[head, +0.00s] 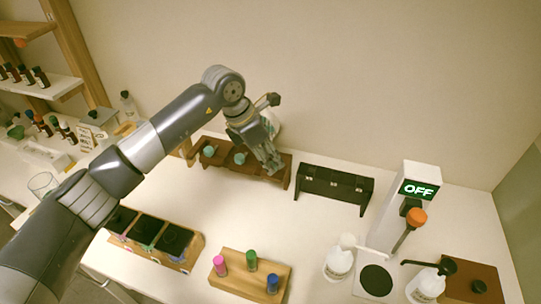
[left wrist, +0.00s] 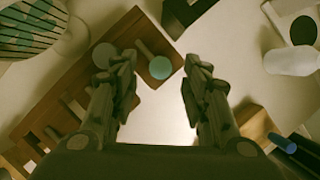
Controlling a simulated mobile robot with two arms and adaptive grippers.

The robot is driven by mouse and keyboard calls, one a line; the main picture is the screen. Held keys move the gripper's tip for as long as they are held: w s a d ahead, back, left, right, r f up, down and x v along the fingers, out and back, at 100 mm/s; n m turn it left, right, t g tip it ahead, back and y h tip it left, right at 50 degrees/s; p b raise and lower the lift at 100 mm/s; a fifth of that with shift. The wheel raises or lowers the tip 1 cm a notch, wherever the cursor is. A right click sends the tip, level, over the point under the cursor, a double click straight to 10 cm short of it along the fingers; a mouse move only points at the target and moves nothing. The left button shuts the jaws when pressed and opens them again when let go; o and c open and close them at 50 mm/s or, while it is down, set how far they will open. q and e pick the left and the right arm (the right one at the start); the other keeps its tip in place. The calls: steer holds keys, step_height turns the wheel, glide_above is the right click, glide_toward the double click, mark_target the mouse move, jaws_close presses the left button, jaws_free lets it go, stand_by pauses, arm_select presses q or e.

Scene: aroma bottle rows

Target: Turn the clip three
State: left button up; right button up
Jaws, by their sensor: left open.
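I cannot tell for certain which thing is the clip. A brown wooden rack (head: 222,160) with round teal knobs (head: 239,158) stands at the back of the white table. My left gripper (head: 272,163) is above the right end of this rack, pointing down. In the left wrist view its two fingers (left wrist: 160,80) are spread and empty. A teal knob (left wrist: 160,67) of the brown rack (left wrist: 75,85) shows between them, beyond the fingertips. A black rack (head: 335,186) with small light fittings stands to the right. My right gripper is not in view.
A wooden block with pink, green and blue-capped bottles (head: 251,259) stands at the front. A box with dark panels (head: 155,233) is left of it. White bottles (head: 339,261) and a post reading OFF (head: 418,188) stand right. The table middle is clear.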

arm_select(q)
steer(key=shift+x, duration=0.9)
steer(key=shift+d+f, duration=0.15)
steer(key=shift+f, duration=0.1)
jaws_close()
